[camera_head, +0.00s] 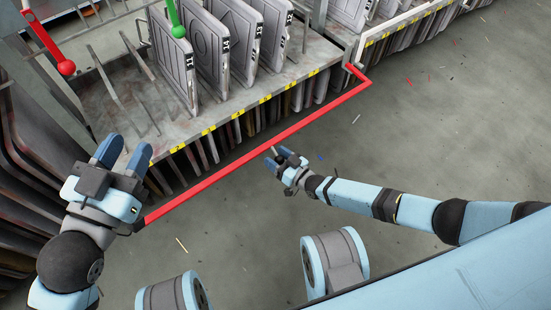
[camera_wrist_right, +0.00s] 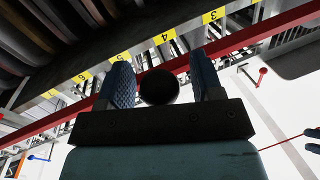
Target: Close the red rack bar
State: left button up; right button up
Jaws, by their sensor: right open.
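The red rack bar (camera_head: 255,152) runs diagonally along the front of the rack (camera_head: 240,95), low and a little out from its shelf edge, with a bent end at the upper right. My right gripper (camera_head: 278,156) is just on the floor side of the bar's middle in the head view. In the right wrist view, its fingers (camera_wrist_right: 158,85) are apart, and the red bar (camera_wrist_right: 240,40) passes behind them; a dark round thing shows between them. I cannot tell whether they touch the bar. My left gripper (camera_head: 124,152) is open and empty, by the bar's lower left end.
Grey panels (camera_head: 235,45) stand upright on the rack. A green-knobbed lever (camera_head: 178,31) and a red-knobbed lever (camera_head: 66,67) are at upper left. Yellow number labels (camera_head: 237,113) line the shelf edge. The floor (camera_head: 430,130) to the right is clear except for small scraps.

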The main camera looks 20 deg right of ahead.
jog(key=shift+w+a, duration=0.15)
jog(key=shift+w, duration=0.15)
